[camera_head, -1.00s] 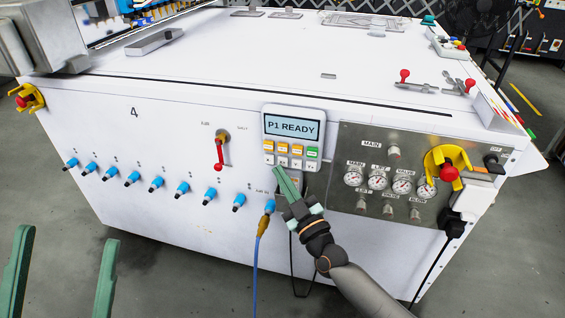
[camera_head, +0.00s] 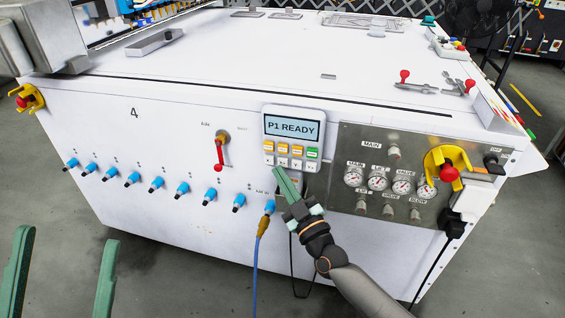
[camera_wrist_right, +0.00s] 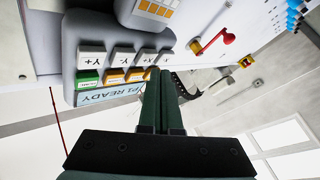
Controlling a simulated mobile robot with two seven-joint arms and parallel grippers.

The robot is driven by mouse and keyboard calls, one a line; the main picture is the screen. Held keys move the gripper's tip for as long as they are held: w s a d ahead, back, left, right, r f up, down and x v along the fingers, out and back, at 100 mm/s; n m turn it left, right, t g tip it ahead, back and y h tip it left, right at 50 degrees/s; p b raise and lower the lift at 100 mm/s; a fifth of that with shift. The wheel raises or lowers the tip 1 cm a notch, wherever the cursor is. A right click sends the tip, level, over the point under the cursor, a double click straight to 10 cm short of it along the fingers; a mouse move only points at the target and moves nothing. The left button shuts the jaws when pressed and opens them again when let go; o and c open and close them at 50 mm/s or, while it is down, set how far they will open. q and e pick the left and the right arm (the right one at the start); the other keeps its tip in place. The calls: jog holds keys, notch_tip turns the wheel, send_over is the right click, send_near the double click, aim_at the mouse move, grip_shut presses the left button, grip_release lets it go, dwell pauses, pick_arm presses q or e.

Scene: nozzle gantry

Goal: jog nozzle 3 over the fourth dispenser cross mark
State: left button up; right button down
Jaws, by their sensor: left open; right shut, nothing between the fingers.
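The control pendant (camera_head: 320,127) on the front of the white cabinet reads "P1 READY", with orange and green keys above a row of pale keys. In the right wrist view the pendant (camera_wrist_right: 68,75) is upside down, and its pale keys carry X and Y jog labels. My right gripper (camera_head: 277,170) is shut and empty, its tips at the left end of the key rows. In the wrist view the tips (camera_wrist_right: 154,72) overlap the end keys; I cannot tell whether they touch. My left gripper (camera_head: 70,236) is open and empty at the lower left. I cannot make out nozzle 3 or the cross marks.
A red-handled valve (camera_head: 219,152) is left of the pendant, above a row of blue fittings (camera_head: 182,187). A blue hose (camera_head: 257,262) hangs beside my right gripper. A gauge panel (camera_head: 345,195) with a yellow-collared red knob (camera_head: 448,173) is to the right. The white top (camera_head: 250,60) is mostly clear.

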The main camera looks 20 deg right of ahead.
jog(key=shift+w, duration=0.15)
dwell(0.7)
jog(key=shift+w+d, duration=0.2)
jog(key=shift+w, duration=0.05)
jog(key=shift+w+d, duration=0.35)
jog(key=shift+w, duration=0.1)
dwell(5.1)
dwell(0.3)
jog(key=shift+s+a+r+p, duration=0.1)
jog(key=shift+s+a+p, duration=0.35)
jog(key=shift+s, duration=0.15)
jog(key=shift+s+a, duration=0.1)
jog(key=shift+s, duration=0.15)
